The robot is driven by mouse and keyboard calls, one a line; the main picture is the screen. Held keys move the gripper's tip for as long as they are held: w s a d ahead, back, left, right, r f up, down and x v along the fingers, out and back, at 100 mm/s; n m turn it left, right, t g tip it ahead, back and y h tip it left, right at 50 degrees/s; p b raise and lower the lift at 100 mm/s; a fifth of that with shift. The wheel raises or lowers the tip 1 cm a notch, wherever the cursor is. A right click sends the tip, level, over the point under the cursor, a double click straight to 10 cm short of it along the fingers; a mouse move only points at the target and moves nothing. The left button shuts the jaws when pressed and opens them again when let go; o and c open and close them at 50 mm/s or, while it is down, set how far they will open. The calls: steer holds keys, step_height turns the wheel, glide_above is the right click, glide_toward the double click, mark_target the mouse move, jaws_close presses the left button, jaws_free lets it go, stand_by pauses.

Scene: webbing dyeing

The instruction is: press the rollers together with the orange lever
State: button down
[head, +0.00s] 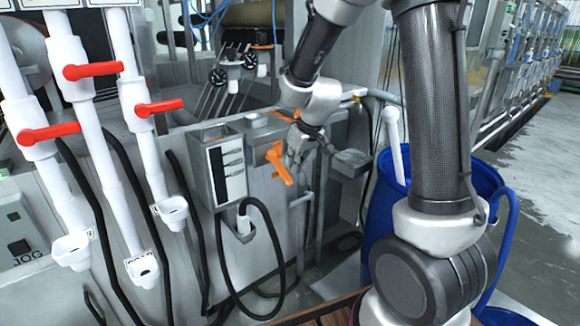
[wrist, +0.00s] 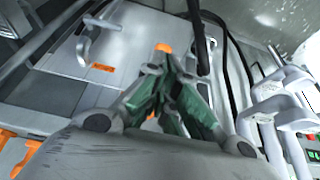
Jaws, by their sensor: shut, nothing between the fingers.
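An orange lever (head: 277,164) sticks out from the front of the grey machine box in the head view and slants down to the right. My gripper (head: 294,158) points down just right of the lever, overlapping its edge in the picture; I cannot tell whether they touch. In the wrist view my gripper (wrist: 165,68) has its green-padded fingers drawn together at the tips, with nothing held. An orange piece (wrist: 163,47) shows just beyond the tips, but I cannot tell whether it is the lever. A dark roller (head: 248,14) shows partly at the top of the head view.
White pipes with red valve handles (head: 94,70) stand at left. A grey switch box (head: 222,168) and a looped black hose (head: 283,248) are left of and below the lever. A blue barrel (head: 381,205) stands at right, partly behind my arm. Open floor (head: 540,190) lies far right.

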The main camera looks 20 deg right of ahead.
steer(key=s+d+r, duration=0.2)
steer(key=s+r, duration=0.1)
steer(key=s, duration=0.6)
steer(key=shift+d+r, duration=0.35)
steer(key=shift+d, duration=0.05)
steer(key=shift+w, duration=0.1)
steer(key=s+d+r+m, duration=0.1)
steer(key=s+d+r, duration=0.1)
steer(key=s+r, duration=0.3)
steer(key=s+d+r+m+h, duration=0.1)
steer(key=s+r, duration=0.5)
steer(key=s, duration=0.8)
steer(key=shift+s+d+r+m, duration=0.15)
steer(key=shift+d+r+m, duration=0.05)
steer(key=shift+d+m, duration=0.7)
steer(key=shift+d, duration=0.1)
